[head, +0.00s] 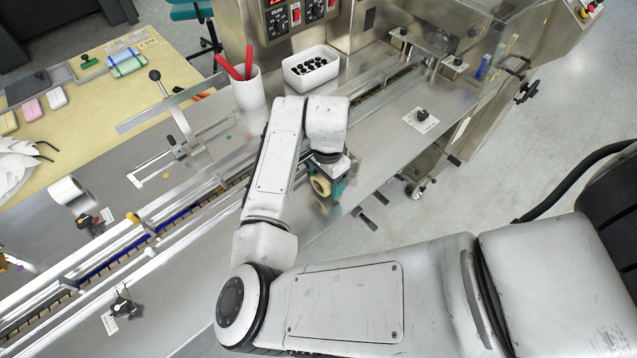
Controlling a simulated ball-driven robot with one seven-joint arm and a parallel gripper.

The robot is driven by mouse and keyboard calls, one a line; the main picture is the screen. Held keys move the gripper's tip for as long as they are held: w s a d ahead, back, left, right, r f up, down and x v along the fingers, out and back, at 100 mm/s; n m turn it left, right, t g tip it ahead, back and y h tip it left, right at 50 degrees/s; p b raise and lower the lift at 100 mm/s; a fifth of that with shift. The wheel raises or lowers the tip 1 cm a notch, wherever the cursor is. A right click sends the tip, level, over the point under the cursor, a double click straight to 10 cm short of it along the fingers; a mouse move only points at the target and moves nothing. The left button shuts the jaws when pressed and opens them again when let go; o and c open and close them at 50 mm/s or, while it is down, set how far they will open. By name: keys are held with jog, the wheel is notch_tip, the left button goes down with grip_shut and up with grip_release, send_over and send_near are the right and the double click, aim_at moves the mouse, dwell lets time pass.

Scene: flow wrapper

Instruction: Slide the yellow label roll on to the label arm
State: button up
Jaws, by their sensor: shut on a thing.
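The yellow label roll (320,186) is a small tan-yellow ring with a dark hole, seen partly from the side. My gripper (332,190), with teal fingers, is shut on it near the front edge of the steel machine deck. My wrist hides part of the grip. I cannot tell whether the roll touches the deck. I cannot tell for sure which part is the label arm; no bare spindle shows clearly near my gripper.
A white cup with red sticks (248,92) and a white bin of black parts (311,70) stand behind my arm. A white roll (67,191) lies at the left. A conveyor channel (120,252) runs diagonally across the deck. The deck right of my gripper is mostly clear.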

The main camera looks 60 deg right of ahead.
jog(key=shift+s+d+p, duration=0.15)
jog(key=shift+s+d, duration=0.1)
jog(key=shift+d, duration=0.65)
jog(key=shift+s+d+p, duration=0.2)
jog(key=shift+s+d, duration=0.05)
jog(key=shift+d, duration=0.65)
jog(key=shift+s+d+p, duration=0.15)
jog(key=shift+s+d, duration=0.1)
jog(key=shift+d, duration=0.65)
jog(key=o, duration=1.2)
jog(key=shift+c, duration=0.2)
notch_tip(320, 180, up, 11)
jog(key=b, duration=0.1)
jog(key=shift+d+f, duration=0.1)
